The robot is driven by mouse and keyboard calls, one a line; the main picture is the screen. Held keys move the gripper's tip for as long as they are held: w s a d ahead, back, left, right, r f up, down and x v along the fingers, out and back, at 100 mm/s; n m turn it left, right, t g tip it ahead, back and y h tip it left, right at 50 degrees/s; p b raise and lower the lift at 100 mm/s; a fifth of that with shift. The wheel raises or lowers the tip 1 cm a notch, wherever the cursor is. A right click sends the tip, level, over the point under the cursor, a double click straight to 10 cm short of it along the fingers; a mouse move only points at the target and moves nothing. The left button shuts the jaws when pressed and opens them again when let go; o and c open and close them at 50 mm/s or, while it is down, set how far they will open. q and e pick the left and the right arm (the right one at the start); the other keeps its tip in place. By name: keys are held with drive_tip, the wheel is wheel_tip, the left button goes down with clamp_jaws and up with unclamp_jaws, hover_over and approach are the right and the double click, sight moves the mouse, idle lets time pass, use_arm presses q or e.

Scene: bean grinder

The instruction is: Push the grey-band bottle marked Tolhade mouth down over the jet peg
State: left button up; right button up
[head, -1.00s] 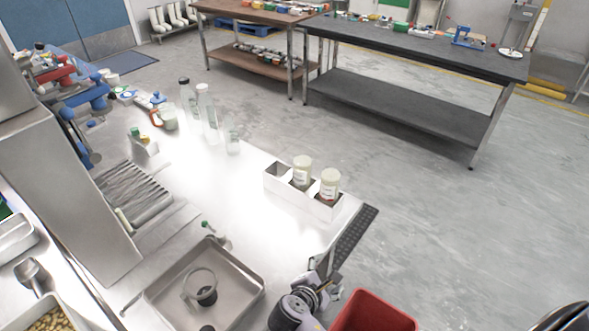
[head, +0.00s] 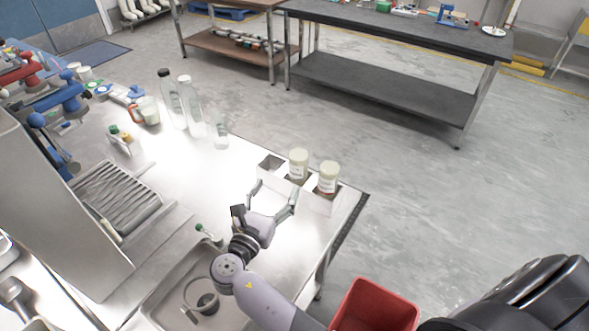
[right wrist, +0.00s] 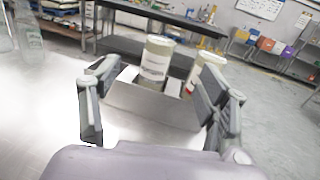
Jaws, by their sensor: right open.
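Two pale-capped bottles with white labels stand in a white divided holder (head: 318,204) near the table's right edge. The left bottle (head: 298,165) shows a dark label band and no red; it also shows in the right wrist view (right wrist: 157,60). The right bottle (head: 328,178) has red on its label (right wrist: 195,86). The name Tolhade is too small to read. My right gripper (head: 276,190) is open and empty in front of the holder, its fingers spread either side of the left bottle in the right wrist view (right wrist: 158,75). I cannot make out the jet peg for certain. My left gripper is not in view.
A steel basin (head: 172,297) with a ring-shaped fitting (head: 201,296) and a small green-tipped tap (head: 203,230) lie left of my right arm. Tall clear bottles (head: 193,108) stand at the back. A red bin (head: 375,308) stands below the table's right end.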

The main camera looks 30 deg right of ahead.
sight(295, 160)
drive_tip(key=b+x, duration=0.2)
drive_tip(key=x, duration=0.6)
drive_tip(key=shift+w+d+f+b, duration=0.15)
drive_tip(key=shift+w+d+b, duration=0.05)
drive_tip(key=shift+d+b, duration=0.1)
drive_tip(key=shift+w+d, duration=0.35)
drive_tip(key=shift+d, duration=0.2)
drive_tip(key=b+x, duration=0.3)
drive_tip(key=x, duration=0.1)
drive_tip(key=shift+w+d, duration=0.35)
drive_tip(key=shift+c, duration=0.7)
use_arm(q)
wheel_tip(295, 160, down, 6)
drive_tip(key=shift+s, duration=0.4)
use_arm(e)
drive_tip(key=c, duration=0.9)
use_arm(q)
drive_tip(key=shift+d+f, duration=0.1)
